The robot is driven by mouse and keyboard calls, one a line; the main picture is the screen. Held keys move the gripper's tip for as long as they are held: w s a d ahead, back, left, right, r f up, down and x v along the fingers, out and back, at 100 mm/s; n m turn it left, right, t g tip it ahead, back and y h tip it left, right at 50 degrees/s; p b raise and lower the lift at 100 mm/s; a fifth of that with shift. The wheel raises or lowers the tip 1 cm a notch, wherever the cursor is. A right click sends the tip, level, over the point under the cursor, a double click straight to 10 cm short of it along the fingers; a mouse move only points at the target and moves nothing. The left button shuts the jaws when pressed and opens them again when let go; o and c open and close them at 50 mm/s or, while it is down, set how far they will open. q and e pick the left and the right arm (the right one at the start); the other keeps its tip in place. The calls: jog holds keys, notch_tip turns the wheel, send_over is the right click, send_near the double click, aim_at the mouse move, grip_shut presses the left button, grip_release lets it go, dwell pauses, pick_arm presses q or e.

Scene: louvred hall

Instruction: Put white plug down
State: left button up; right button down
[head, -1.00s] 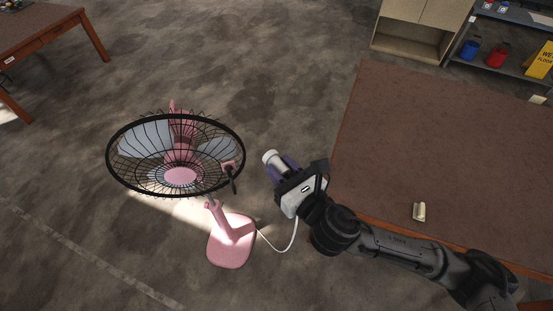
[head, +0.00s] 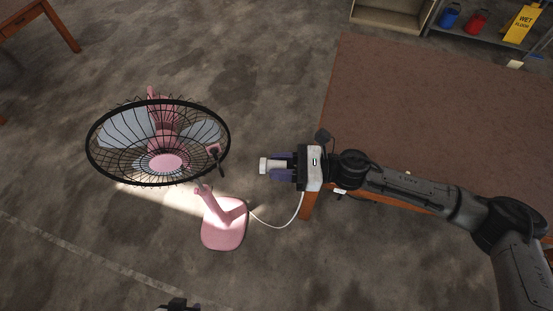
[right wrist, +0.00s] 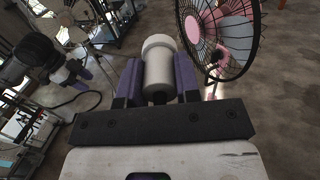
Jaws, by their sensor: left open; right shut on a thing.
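The white plug (head: 265,165) is a pale cylinder held between the purple fingers of my right gripper (head: 281,166). That gripper is shut on it, pointing left, right of the fan and beside the brown table's left edge. In the right wrist view the plug (right wrist: 158,65) sticks out beyond the fingers. A white cord (head: 283,227) runs from the fan's base toward my right gripper; its end there is hidden. My left gripper (head: 178,304) barely shows at the head view's bottom edge. In the right wrist view my left gripper (right wrist: 80,72) is at the left, open and apart from the plug.
A pink fan (head: 223,225) with a black wire cage stands on the grey floor left of the plug. The brown table (head: 420,110) lies to the right, its top mostly clear. A shelf with a blue and a red container (head: 475,22) and a yellow sign (head: 524,24) are behind.

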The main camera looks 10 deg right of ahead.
jog(key=shift+s+d+f+n+g, duration=0.15)
jog(key=shift+f+n+g, duration=0.2)
jog(key=shift+n+g, duration=0.45)
